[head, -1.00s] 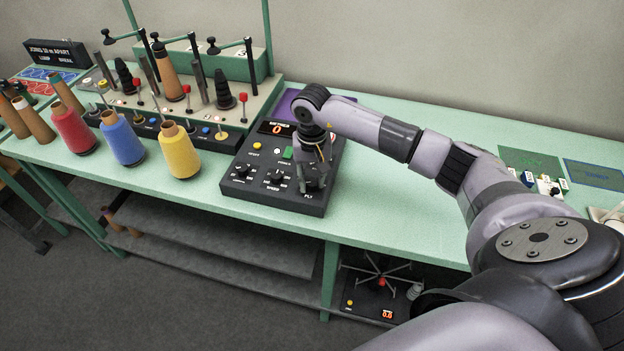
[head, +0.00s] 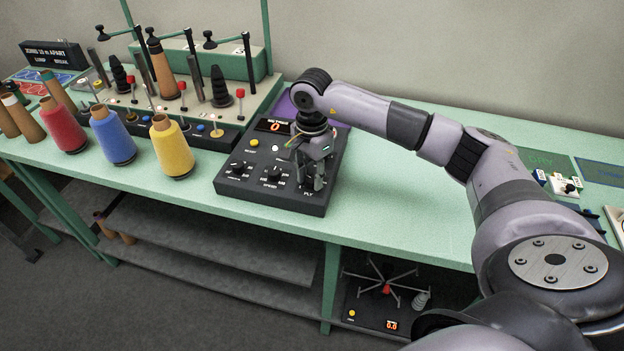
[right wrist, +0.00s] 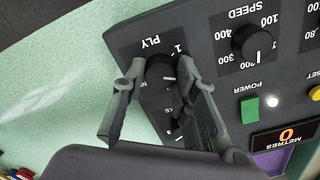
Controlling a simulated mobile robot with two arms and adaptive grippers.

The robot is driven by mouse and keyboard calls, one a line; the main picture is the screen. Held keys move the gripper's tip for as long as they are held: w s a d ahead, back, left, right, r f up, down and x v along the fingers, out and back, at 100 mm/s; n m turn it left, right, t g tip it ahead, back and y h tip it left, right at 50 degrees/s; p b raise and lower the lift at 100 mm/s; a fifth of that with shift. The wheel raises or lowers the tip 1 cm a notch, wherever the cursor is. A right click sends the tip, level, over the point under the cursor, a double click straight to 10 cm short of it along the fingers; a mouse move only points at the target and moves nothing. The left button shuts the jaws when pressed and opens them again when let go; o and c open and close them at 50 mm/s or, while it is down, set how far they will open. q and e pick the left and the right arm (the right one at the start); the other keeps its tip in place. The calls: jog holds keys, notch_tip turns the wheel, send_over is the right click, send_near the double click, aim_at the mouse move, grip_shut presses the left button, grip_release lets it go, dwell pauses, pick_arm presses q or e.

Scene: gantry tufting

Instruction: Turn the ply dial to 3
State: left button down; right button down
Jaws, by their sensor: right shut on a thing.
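The control box (head: 232,190) stands on the green table, with the PLY label at its front right corner. My right gripper (head: 312,182) reaches down over that corner and hides the ply dial in the head view. In the right wrist view, the black ply dial (right wrist: 160,72) sits below the PLY label, between the fingers of my right gripper (right wrist: 155,78), which is shut on it. A white pointer mark shows on the dial. Fingers cover part of the scale, so I cannot tell which number it points at. My left gripper is not in view.
The speed dial (right wrist: 252,42) and green power button (right wrist: 249,109) are close by on the box. A yellow cone (head: 172,150) and blue cone (head: 113,137) stand to the left.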

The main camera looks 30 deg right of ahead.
jog(key=m+b, duration=0.2)
jog(key=m, duration=0.4)
jog(key=shift+m, duration=0.3)
jog(key=m+b, duration=0.1)
jog(key=m, duration=0.2)
jog(key=shift+m, duration=1.6)
jog(key=c, duration=1.3)
grip_release()
